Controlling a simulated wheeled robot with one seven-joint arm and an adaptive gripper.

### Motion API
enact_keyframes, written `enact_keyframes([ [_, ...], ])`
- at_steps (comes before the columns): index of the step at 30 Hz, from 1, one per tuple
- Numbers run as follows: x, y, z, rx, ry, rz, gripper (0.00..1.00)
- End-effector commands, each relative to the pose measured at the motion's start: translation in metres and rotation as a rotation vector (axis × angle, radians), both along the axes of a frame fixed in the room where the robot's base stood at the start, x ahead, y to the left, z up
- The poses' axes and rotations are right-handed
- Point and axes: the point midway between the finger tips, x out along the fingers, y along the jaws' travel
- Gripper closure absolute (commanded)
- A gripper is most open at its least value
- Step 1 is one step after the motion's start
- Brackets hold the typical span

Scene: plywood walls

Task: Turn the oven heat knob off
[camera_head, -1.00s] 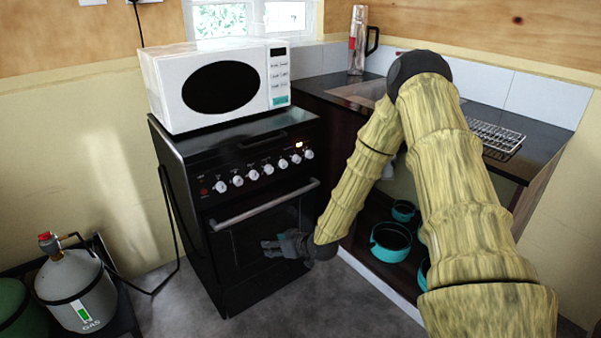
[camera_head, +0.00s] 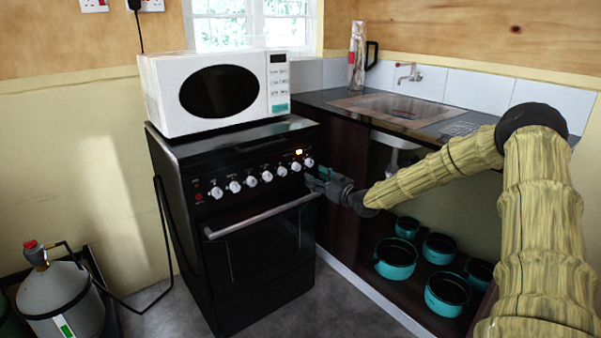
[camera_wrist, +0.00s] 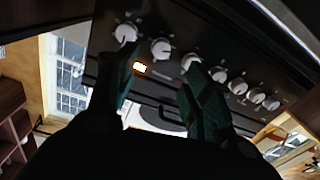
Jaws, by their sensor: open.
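The black oven (camera_head: 258,255) stands left of centre in the head view, with a row of several white knobs along its front panel. The rightmost knob (camera_head: 309,162) is beside my gripper (camera_head: 314,179), which is just below and right of it. In the wrist view the knob row runs across the top, and one knob (camera_wrist: 126,33) shows beyond the left finger of my gripper (camera_wrist: 152,82). The fingers are apart with nothing between them. I cannot tell which knob is the heat knob.
A white microwave (camera_head: 268,85) sits on the oven. The oven handle (camera_head: 262,216) runs below the knobs. Teal pots (camera_head: 396,262) stand on a low shelf at right, under the sink (camera_head: 390,108). A gas bottle (camera_head: 60,295) is at lower left.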

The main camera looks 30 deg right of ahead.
Motion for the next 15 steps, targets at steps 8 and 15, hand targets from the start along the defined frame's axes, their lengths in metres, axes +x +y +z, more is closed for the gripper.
enact_keyframes([
  [8,0.038,0.006,-0.003,-0.001,0.002,0.002,0.5],
  [15,0.071,0.009,-0.003,0.0,0.001,0.001,0.5],
])
